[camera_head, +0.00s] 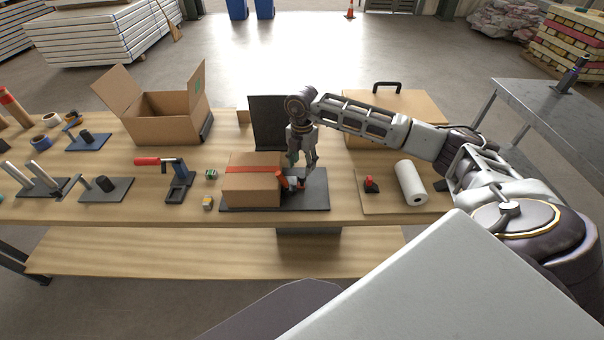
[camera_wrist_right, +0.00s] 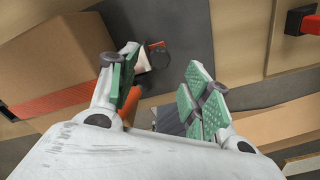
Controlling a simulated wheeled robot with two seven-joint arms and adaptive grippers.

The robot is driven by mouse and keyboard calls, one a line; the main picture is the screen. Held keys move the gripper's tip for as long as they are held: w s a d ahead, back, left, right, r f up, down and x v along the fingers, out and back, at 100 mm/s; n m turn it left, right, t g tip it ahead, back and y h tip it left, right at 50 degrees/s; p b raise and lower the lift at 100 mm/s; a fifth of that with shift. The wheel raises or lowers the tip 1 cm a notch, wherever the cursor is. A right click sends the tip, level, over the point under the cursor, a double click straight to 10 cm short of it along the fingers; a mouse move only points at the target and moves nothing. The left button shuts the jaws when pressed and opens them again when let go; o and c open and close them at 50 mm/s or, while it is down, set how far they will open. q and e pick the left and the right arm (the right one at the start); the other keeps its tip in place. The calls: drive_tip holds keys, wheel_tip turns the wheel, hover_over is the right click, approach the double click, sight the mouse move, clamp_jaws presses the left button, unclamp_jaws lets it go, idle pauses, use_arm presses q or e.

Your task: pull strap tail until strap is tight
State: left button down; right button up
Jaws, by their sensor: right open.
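A cardboard box (camera_head: 252,189) stands on a dark base plate (camera_head: 318,191) on the bench. An orange-red strap (camera_head: 253,169) runs across it, and the strap also shows on the box in the right wrist view (camera_wrist_right: 50,104). An orange and dark buckle-like part (camera_head: 290,182) sits at the box's right side. My right gripper (camera_head: 302,163) points down just above and right of it. In the right wrist view the green-padded fingers (camera_wrist_right: 163,62) are apart, with nothing visibly clamped. A small orange piece shows beyond them; I cannot tell if it is the strap tail. My left gripper is out of view.
A dark upright panel (camera_head: 267,122) stands behind the box. A white roll (camera_head: 410,183) and a small red part (camera_head: 371,184) lie to the right. A red-handled tool (camera_head: 178,175) and an open carton (camera_head: 168,118) are on the left. The bench's front strip is clear.

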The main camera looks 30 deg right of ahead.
sight(302, 175)
drive_tip(key=shift+f+p, duration=0.4)
drive_tip(key=shift+f, duration=2.6)
drive_tip(key=shift+c, duration=0.2)
clamp_jaws()
